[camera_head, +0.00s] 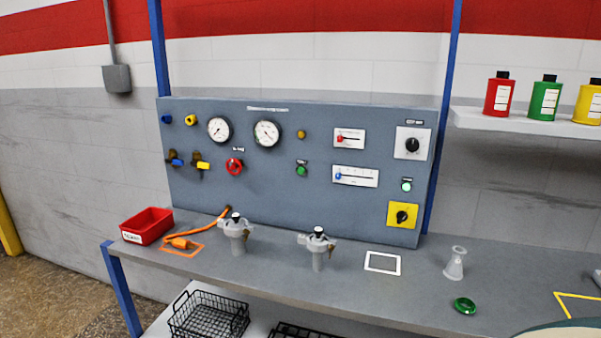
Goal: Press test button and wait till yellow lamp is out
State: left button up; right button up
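A grey control panel (270,200) stands upright at the back of the bench. A small round amber-yellow lamp (301,134) sits right of the two dial gauges; I cannot tell whether it is lit. A green round button or lamp (302,171) with a small dark label is below it. A brighter green round button or lamp (406,186) with a label is at the panel's right. The labels are too small to read, so I cannot tell which is the test button. Neither gripper is in view.
Two grey fittings with black knobs (236,232) (318,245) stand on the bench before the panel. A red bin (147,225) and orange hose (205,231) are left. Bottles (545,98) stand on a shelf.

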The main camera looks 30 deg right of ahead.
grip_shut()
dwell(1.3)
